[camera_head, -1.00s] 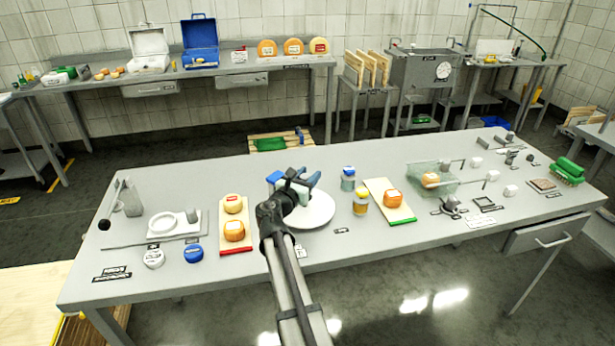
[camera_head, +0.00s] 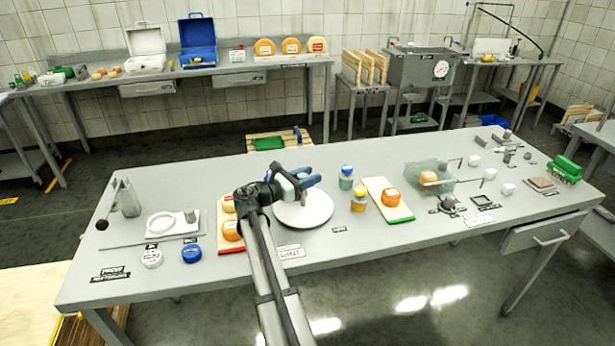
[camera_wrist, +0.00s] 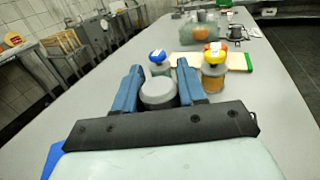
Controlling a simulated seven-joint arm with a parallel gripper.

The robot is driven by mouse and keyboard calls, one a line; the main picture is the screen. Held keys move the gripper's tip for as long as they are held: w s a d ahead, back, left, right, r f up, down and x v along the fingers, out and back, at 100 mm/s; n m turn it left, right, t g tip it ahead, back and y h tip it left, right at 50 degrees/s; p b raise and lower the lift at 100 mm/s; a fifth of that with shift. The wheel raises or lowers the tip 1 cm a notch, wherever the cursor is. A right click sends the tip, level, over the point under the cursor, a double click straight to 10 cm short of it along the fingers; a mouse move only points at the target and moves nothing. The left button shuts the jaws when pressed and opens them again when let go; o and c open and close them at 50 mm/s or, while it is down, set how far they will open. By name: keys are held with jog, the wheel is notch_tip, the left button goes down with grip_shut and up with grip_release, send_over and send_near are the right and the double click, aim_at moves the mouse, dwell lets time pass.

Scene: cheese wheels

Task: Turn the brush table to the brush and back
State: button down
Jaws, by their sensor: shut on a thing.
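A round white disc (camera_head: 303,215), which looks like the brush table, lies flat near the front middle of the long grey table. My gripper (camera_head: 310,181) is over its back part, with blue fingers pointing right. In the wrist view, my gripper (camera_wrist: 160,82) is shut on a short grey round knob (camera_wrist: 158,95) between its fingers. My gripper and arm hide how the knob meets the disc. I cannot make out a separate brush. A blue-topped jar (camera_head: 347,177) and a yellow-topped jar (camera_head: 359,200) stand just right of the disc.
A red-ended board (camera_head: 231,248) is partly hidden by my arm at left.

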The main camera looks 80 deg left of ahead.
jog(key=shift+d+m+t+h, duration=0.15)
jog(key=shift+m+t+h, duration=0.25)
jog(key=shift+m+h, duration=0.6)
jog(key=c, duration=0.7)
grip_release()
jog(key=shift+c, duration=0.2)
jog(key=v, duration=1.3)
jog(key=shift+s, duration=0.4)
jog(key=shift+r, duration=0.1)
